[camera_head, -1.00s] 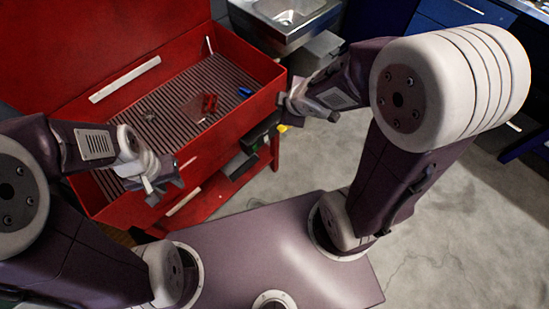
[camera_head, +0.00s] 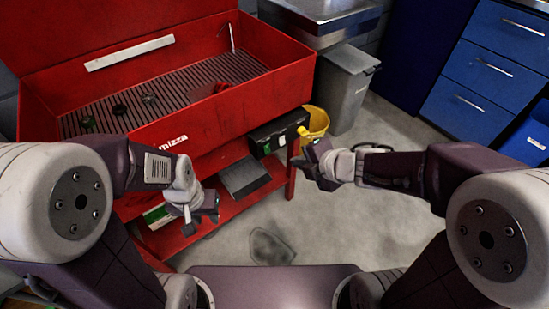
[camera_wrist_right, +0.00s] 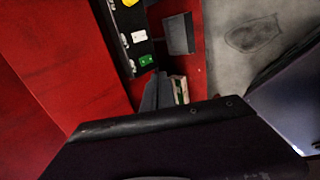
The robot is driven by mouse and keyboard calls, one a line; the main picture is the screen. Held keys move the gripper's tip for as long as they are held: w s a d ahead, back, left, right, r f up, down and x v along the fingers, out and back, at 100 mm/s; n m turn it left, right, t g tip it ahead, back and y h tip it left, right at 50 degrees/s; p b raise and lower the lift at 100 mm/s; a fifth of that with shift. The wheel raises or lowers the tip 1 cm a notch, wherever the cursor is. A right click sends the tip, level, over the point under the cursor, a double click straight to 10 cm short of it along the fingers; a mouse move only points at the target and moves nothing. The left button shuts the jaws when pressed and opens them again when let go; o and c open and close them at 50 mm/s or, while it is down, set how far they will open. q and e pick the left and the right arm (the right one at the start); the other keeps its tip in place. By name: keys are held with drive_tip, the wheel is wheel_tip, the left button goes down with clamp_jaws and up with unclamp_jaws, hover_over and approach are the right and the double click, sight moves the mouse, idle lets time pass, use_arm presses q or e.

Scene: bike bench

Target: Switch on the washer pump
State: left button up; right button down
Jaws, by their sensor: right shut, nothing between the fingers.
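The parts washer is a red tub (camera_head: 225,120) with a ribbed floor and a raised lid. A black control box (camera_head: 278,133) is on its front right. In the right wrist view the box (camera_wrist_right: 117,40) shows a green switch (camera_wrist_right: 146,60) and a white switch (camera_wrist_right: 139,36); whether they are on is unclear. A yellow knob (camera_head: 302,131) is at the box's right end. My right gripper (camera_head: 312,168) is shut and empty, just right of and below the box in the head view, apparently apart from it. My left gripper (camera_head: 203,216) hangs before the washer's front; its opening is unclear.
A dark grey tray (camera_head: 245,178) sits below the box. A yellow bucket (camera_head: 316,124) and a grey bin (camera_head: 347,88) stand to the right. A steel sink (camera_head: 320,15) is behind. Blue drawers (camera_head: 495,65) are at the far right. The floor (camera_head: 330,225) is open in front.

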drive_tip(key=p, duration=0.2)
approach(268, 153)
wheel_tip(268, 153, down, 4)
drive_tip(key=shift+w+a, duration=0.65)
drive_tip(key=shift+w, duration=0.25)
drive_tip(key=shift+w+a, duration=0.7)
drive_tip(key=shift+w, duration=0.15)
